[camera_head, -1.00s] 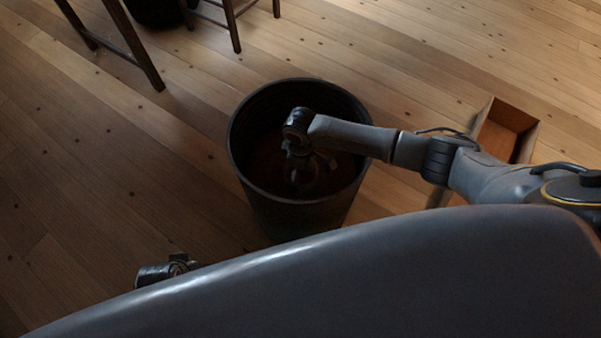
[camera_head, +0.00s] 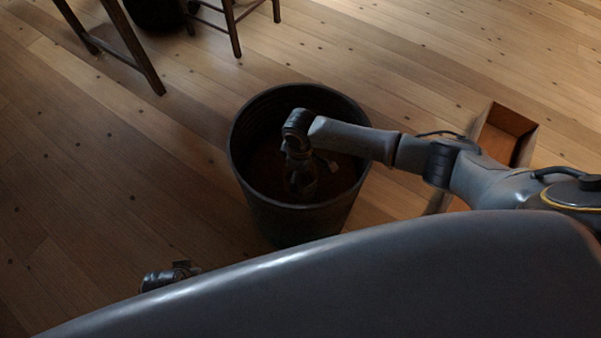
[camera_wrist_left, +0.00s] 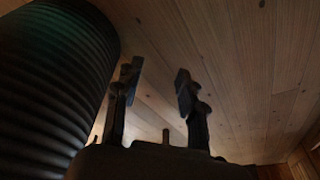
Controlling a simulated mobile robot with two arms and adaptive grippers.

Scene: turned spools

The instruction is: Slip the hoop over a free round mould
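I cannot make out a hoop or a round mould in either view. My right arm reaches into a dark round bin (camera_head: 292,222), and my right gripper (camera_head: 302,188) points down inside it. Its fingers are too dark to read, and so is anything between them. My left gripper (camera_head: 182,270) shows at the lower left in the head view, partly hidden by my own body. In the left wrist view its two fingers (camera_wrist_left: 158,82) stand apart with nothing between them. The bin's ribbed wall (camera_wrist_left: 48,80) is to the left of them there.
An open wooden box (camera_head: 508,133) lies on the floor at the right, partly behind my right arm. Dark wooden furniture legs (camera_head: 128,55) and a stool (camera_head: 234,25) stand at the top left. The plank floor (camera_head: 110,180) left of the bin is clear.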

